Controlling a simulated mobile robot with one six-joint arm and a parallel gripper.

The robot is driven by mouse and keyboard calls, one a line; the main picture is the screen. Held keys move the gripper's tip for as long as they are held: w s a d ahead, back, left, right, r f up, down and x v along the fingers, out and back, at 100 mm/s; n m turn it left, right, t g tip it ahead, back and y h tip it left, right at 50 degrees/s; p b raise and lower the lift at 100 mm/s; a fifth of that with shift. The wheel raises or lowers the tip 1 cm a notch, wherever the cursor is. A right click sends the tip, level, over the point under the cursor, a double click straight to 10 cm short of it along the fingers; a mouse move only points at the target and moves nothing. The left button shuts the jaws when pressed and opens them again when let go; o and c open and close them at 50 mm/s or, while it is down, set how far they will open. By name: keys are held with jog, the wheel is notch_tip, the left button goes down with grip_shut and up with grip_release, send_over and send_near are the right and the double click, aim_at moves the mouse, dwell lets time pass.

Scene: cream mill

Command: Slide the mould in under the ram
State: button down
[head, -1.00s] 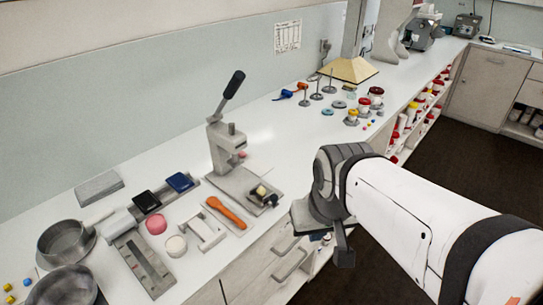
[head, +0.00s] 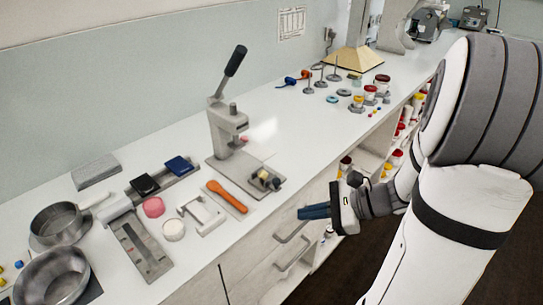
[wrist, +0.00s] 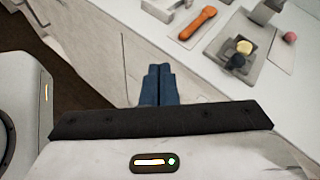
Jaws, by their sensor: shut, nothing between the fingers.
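The hand press (head: 226,120) stands on the counter with its black-tipped lever raised; its ram is small and hard to make out in the head view. A grey block with a cream piece and a dark knob, which looks like the mould (head: 264,180), is at the front of the press base, out from under the press head. It also shows in the wrist view (wrist: 238,52). My gripper (head: 312,212) has blue fingers closed together with nothing between them. It is off the counter's front side, to the right of the mould and apart from it. The fingertips (wrist: 159,70) show in the wrist view.
An orange-handled tool (head: 227,196) lies on a board left of the mould. A white bracket (head: 203,214), pink and white discs and steel pans (head: 58,224) are farther left. Weighted stands and jars (head: 382,84) stand to the right. Drawer handles (head: 291,252) stick out below the counter.

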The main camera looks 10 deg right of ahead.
jog(key=w+d+f+m+t+b, duration=0.1)
jog(key=w+d+f+m+t, duration=0.1)
jog(key=w+d+m+t, duration=0.4)
jog(key=shift+m+t, duration=0.3)
jog(key=shift+m, duration=0.6)
jog(key=x, duration=0.3)
jog(key=p+x, duration=0.1)
jog(key=x, duration=0.3)
jog(key=f+x, duration=0.1)
jog(key=x, duration=0.3)
jog(key=shift+w+d, duration=0.1)
jog(key=shift+d, duration=0.15)
